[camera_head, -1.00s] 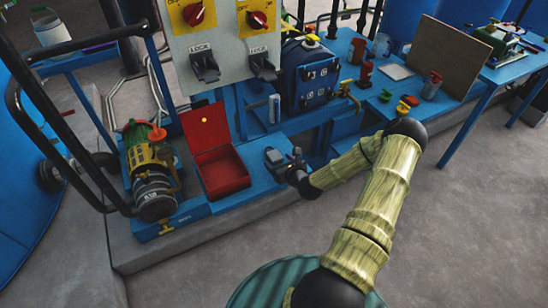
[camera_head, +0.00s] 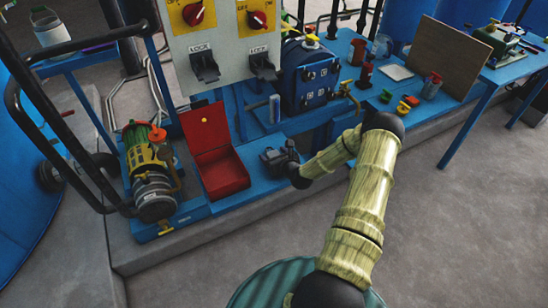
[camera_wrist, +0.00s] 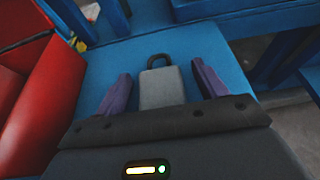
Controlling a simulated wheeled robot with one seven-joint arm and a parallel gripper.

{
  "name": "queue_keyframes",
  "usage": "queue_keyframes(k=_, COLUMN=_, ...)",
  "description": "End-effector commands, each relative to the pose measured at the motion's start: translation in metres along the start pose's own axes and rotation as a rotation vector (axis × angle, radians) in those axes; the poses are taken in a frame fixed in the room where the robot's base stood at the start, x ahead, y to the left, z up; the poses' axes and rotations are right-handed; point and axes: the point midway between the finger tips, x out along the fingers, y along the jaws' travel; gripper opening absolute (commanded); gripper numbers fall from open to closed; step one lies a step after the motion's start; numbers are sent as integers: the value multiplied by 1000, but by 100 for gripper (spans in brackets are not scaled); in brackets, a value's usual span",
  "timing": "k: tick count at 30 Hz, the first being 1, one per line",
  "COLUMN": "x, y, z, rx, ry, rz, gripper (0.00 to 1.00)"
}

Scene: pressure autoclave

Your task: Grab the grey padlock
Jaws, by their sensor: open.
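The grey padlock (camera_wrist: 162,90) lies on the blue surface in the wrist view, its dark shackle pointing away from me. My gripper (camera_wrist: 161,72) is open, with one purple-grey finger on each side of the padlock and a visible gap on both sides. The near end of the padlock is hidden behind the gripper's dark body. In the head view my gripper (camera_head: 275,158) is low over the blue platform, right of the red box, and I cannot make out the padlock apart from it.
An open red box (camera_head: 222,172) stands just left of my gripper. A pump with a yellow body (camera_head: 148,165) is further left. A grey panel (camera_head: 225,50) with red switches and lock hasps rises behind. A blue case (camera_head: 310,75) stands at the back right.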

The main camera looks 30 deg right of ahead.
Motion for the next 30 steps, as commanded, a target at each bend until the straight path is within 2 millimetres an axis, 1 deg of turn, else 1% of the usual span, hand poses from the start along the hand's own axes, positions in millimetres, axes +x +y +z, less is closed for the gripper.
queue_keyframes(k=11, x=0, y=0, z=0, rx=0, ry=0, rz=0, gripper=71)
queue_keyframes(k=12, x=0, y=0, z=0, rx=0, ry=0, rz=0, gripper=67)
queue_keyframes(k=14, x=0, y=0, z=0, rx=0, ry=0, rz=0, gripper=55)
queue_keyframes(k=15, x=0, y=0, z=0, rx=0, ry=0, rz=0, gripper=47)
queue_keyframes(k=19, x=0, y=0, z=0, rx=0, ry=0, rz=0, gripper=22)
queue_keyframes(k=20, x=0, y=0, z=0, rx=0, ry=0, rz=0, gripper=20)
queue_keyframes(k=26, x=-1, y=0, z=1, rx=0, ry=-1, rz=0, gripper=20)
queue_keyframes(k=30, x=-3, y=0, z=8, rx=-1, ry=-2, rz=0, gripper=20)
